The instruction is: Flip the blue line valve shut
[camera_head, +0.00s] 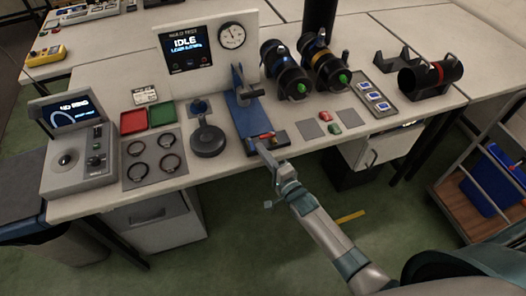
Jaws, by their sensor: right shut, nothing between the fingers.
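My right gripper (264,150) reaches in from the lower right to the front edge of the table. Its fingers are shut with nothing between them. They are close to a small red piece (262,136) at the front end of a blue base plate (240,112); I cannot tell whether they touch. A grey upright clamp or lever (244,84) stands on the plate. A black cylinder with a blue band (285,66) lies behind to the right. My left gripper is not in view.
A panel with an IDLE screen (187,52) and a dial gauge (232,36) stands behind. Left are a control box (78,160), red (132,122) and green (162,115) trays, and several rings. Right are a yellow-banded cylinder (325,62) and a red-banded one (432,76).

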